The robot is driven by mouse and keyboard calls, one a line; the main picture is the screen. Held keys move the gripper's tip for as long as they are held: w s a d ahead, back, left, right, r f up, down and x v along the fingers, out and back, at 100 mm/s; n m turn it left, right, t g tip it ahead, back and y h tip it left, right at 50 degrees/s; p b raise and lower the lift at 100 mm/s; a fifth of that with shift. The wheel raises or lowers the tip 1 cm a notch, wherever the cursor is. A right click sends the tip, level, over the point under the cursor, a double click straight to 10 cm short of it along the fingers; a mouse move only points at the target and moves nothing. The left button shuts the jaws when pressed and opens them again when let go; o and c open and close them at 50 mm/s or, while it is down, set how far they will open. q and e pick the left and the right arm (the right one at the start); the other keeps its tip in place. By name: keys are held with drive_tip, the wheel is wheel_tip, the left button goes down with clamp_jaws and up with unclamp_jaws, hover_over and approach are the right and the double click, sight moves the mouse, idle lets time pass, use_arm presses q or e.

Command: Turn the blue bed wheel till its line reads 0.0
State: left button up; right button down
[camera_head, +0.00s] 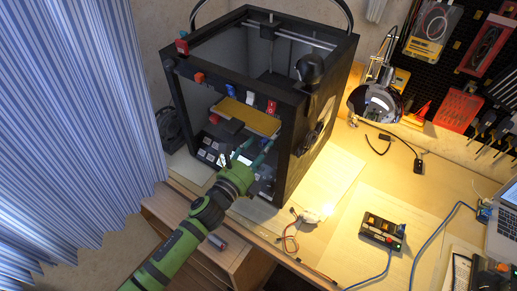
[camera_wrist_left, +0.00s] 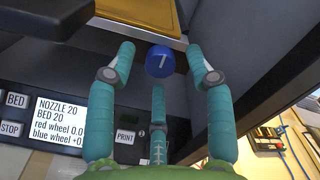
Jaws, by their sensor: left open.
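The blue bed wheel (camera_wrist_left: 159,61) is a small blue knob with a short white line on its face, under the front edge of the yellow bed (camera_wrist_left: 140,14). My left gripper (camera_head: 250,152) reaches into the black printer's open front. Its teal fingers are open, one on each side of the wheel and one below, with gaps visible beside the wheel. The printer's screen (camera_wrist_left: 62,120) reads "NOZZLE 20", "BED 20", "red wheel 0.0" and "blue wheel +0", its end hidden by a finger. The wheel is not clear in the head view. My right gripper is not in view.
The printer's black frame (camera_head: 293,140) closes in around my left gripper. A lamp (camera_head: 374,102), a small control box (camera_head: 382,230) and cables lie right of the printer on the wooden desk (camera_head: 340,215).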

use_arm(q)
clamp_jaws()
drive_tip(key=shift+n, duration=0.3)
